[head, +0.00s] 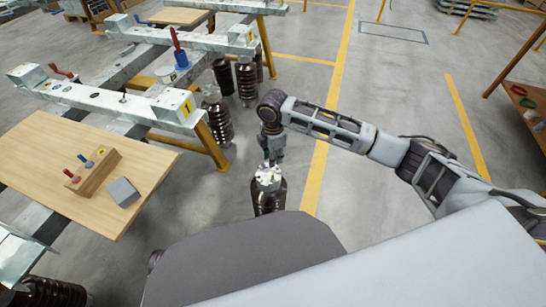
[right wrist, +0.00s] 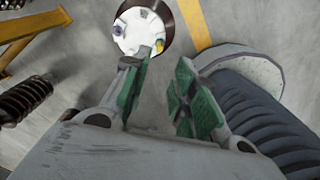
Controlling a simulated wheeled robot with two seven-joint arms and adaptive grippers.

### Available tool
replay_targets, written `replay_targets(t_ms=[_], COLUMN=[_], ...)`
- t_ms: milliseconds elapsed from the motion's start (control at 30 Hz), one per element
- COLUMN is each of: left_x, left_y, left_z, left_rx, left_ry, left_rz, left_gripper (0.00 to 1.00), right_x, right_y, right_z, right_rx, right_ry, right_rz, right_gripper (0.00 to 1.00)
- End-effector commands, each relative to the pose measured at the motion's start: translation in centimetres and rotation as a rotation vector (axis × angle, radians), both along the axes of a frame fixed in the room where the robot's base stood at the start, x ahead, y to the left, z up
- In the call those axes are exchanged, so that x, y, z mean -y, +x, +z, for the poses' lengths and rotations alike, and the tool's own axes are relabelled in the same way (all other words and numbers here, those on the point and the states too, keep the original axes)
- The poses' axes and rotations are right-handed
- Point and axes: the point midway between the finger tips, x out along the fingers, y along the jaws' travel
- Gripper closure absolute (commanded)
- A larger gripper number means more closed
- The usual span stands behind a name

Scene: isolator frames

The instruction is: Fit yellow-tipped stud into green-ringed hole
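My right gripper (head: 268,162) points down over a brown insulator (head: 268,198) with a pale metal cap (head: 267,178). In the right wrist view my right gripper (right wrist: 160,95) has its green-padded fingers apart and nothing between them. The round white cap (right wrist: 133,35) lies beyond the left fingertip. A small yellow spot (right wrist: 159,46) shows at the cap's edge by that fingertip; I cannot tell whether it is the stud's tip. A purple spot (right wrist: 118,30) is on the cap's other side. I cannot make out a green-ringed hole. My left gripper is out of view.
A wooden table (head: 50,140) at left holds a wooden block (head: 93,172) with red and blue pegs, and a grey cube (head: 122,191). Metal frames with several insulators (head: 217,118) stand behind. A brown table (head: 530,105) at right carries red and green rings.

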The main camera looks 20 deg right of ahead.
Motion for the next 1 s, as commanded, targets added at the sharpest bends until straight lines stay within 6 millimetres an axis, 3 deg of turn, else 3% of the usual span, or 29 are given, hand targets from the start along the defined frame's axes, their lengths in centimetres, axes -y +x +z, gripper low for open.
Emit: replay_targets(t_ms=[533, 1000], left_x=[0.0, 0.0], left_y=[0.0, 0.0], left_z=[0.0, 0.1], left_rx=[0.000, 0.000], left_ry=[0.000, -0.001], left_rz=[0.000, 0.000], left_gripper=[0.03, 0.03], right_x=[-0.6, -5.5], right_y=[-0.4, -3.5], right_z=[-0.6, -4.5], right_rx=[0.002, 0.028], right_ry=[0.013, 0.133], right_rz=[-0.012, -0.181], right_gripper=[0.73, 0.73])
